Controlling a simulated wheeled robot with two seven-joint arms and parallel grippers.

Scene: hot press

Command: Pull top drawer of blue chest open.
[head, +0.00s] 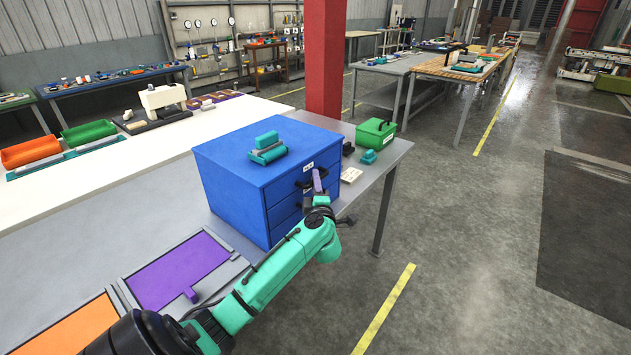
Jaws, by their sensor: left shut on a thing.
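The blue chest (235,178) stands on the grey table, with its drawer fronts facing right and toward me. The top drawer (286,186) looks closed, flush with the chest as far as I can see. My left gripper (316,184) is at the front of the top drawer, shut on its dark handle (305,183). My left wrist and arm hide part of the lower drawer fronts. My right gripper is not in view.
A green box (375,134), a small teal object (369,157) and a pale card (351,175) are on the table behind my gripper. Floor to the right is clear.

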